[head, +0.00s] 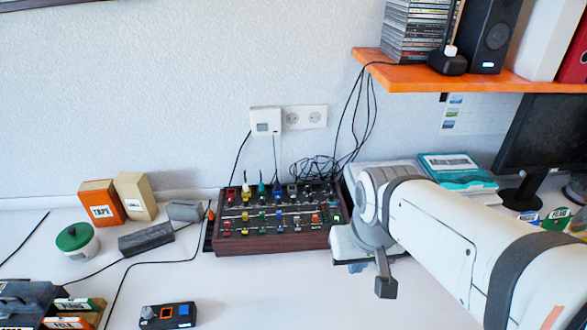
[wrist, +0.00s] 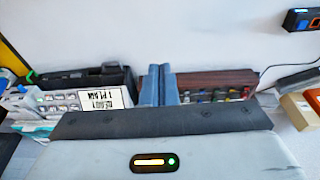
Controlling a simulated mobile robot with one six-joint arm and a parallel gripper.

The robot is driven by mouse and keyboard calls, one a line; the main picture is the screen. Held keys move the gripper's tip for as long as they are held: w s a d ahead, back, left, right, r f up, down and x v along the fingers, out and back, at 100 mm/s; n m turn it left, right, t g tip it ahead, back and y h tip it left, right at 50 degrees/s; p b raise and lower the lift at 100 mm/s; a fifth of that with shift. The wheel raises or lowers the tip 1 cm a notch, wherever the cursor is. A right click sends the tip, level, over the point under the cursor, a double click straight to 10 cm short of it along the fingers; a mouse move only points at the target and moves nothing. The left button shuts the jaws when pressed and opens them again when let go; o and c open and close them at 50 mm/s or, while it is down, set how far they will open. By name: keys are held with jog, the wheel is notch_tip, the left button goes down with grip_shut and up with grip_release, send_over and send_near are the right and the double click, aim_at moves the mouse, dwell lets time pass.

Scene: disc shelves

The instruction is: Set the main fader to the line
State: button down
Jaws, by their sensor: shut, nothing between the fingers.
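The mixer (head: 270,243), a dark box with a wooden front and rows of coloured knobs, stands on the desk against the wall. Its wooden edge also shows in the wrist view (wrist: 215,79), with some knobs below it. Which knob is the main fader, and where its line is, I cannot tell at this size. My gripper (head: 357,267) is just right of the mixer's front right corner, apart from it as far as I can see. In the wrist view its two blue-grey fingers (wrist: 160,84) are shut together, with nothing between them. My arm hides the desk to the right.
A small black device (head: 167,315) lies at the front. A grey block (head: 146,238), orange box (head: 102,203) and green-lidded jar (head: 77,241) stand left. Cables run behind the mixer. An orange shelf (head: 480,79) hangs above right. The desk before the mixer is clear.

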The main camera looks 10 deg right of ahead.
jog(key=c, duration=2.2)
grip_release()
jog(key=c, duration=2)
grip_release()
jog(key=shift+w, duration=0.1)
jog(key=shift+c, duration=0.2)
jog(key=shift+o, duration=0.7)
jog(key=shift+w+r, duration=0.15)
jog(key=shift+w, duration=0.2)
jog(key=o, duration=0.5)
jog(key=w+g, duration=0.1)
jog(key=w, duration=1.3)
jog(key=shift+w+a+f, duration=0.15)
jog(key=shift+a+f, duration=0.1)
jog(key=g, duration=0.2)
send_near(315, 216)
jog(key=shift+s+f+p, duration=0.15)
jog(key=shift+s+p, duration=0.25)
jog(key=shift+w+f, duration=0.25)
jog(key=shift+f, duration=0.35)
notch_tip(315, 216, down, 7)
jog(key=shift+f, duration=0.1)
